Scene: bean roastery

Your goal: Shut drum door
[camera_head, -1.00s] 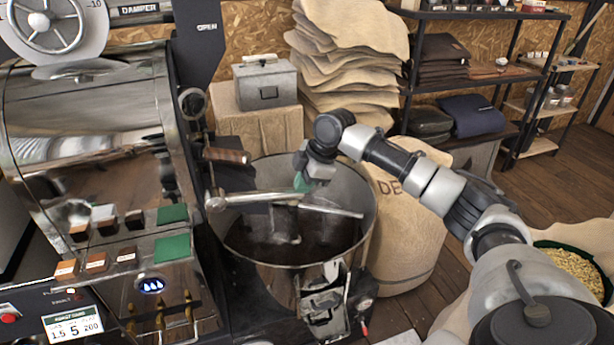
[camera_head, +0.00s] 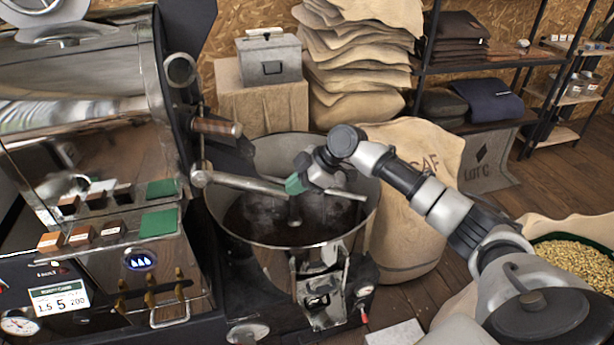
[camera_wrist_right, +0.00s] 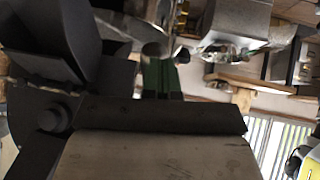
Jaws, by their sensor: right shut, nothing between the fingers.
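The roaster's drum (camera_head: 85,120) is a shiny metal body at the left in the head view. A wooden handle (camera_head: 217,127) on a dark lever sticks out of its front. Below the handle a dark plate (camera_head: 228,160), perhaps the drum door, juts toward the cooling bin; whether it is open I cannot tell. My right gripper (camera_head: 294,185), with green fingertips, is shut and empty over the bin, to the right of the handle and apart from it. The fingertips also show in the right wrist view (camera_wrist_right: 160,78). My left gripper is out of view.
The round cooling bin (camera_head: 280,243) with dark contents and a metal stirring arm (camera_head: 240,181) stands below my gripper. Faint haze hangs over it. A full sack (camera_head: 405,235) stands behind my right arm. A grey box (camera_head: 268,60) sits behind the bin.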

